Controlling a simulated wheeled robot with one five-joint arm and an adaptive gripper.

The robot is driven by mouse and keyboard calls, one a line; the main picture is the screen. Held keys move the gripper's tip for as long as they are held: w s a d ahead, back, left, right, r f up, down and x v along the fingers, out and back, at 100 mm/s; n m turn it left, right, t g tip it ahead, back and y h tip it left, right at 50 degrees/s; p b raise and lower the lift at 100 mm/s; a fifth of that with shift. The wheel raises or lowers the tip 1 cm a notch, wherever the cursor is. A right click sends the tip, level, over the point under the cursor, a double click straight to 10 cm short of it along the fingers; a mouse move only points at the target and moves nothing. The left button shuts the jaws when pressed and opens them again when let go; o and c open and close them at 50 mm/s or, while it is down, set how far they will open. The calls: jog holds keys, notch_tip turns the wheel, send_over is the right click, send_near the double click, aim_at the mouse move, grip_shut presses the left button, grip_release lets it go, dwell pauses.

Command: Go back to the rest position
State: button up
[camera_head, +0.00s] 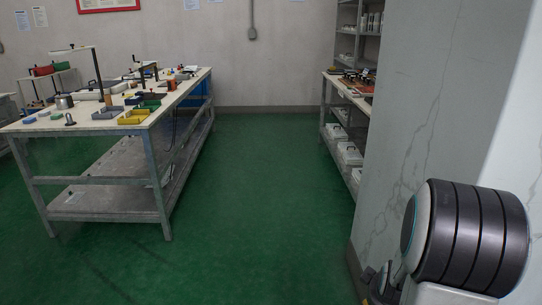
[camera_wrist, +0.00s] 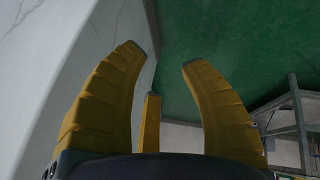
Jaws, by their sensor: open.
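My gripper (camera_wrist: 162,57) shows in the wrist view with its yellow ribbed fingers spread apart. It is open, and nothing is between the fingertips. A shorter yellow piece stands between the fingers, lower down. In the head view, part of my arm fills the lower right corner, close to a grey wall (camera_head: 415,130). The fingers are not clearly visible there.
A workbench (camera_head: 100,127) with tools and small bins stands at the left. A shelf bench (camera_head: 347,95) with white boxes stands at the right, beyond the cracked grey wall. The green floor (camera_head: 270,200) between them is clear.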

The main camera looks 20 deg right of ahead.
jog(key=s+a+r+y+p, duration=0.1)
jog(key=s+a+r+p, duration=0.2)
jog(key=a+r+p, duration=0.4)
jog(key=s+a+r+y+p, duration=0.1)
jog(key=s+a+r+p, duration=0.2)
jog(key=a+r+p, duration=0.4)
jog(key=s+a+r+n+g+y+p, duration=0.1)
jog(key=a+r+p, duration=0.7)
jog(key=r, duration=1.3)
jog(key=shift+s+a+r+y, duration=0.35)
jog(key=shift+s+a+y, duration=0.25)
jog(key=shift+s+a, duration=0.6)
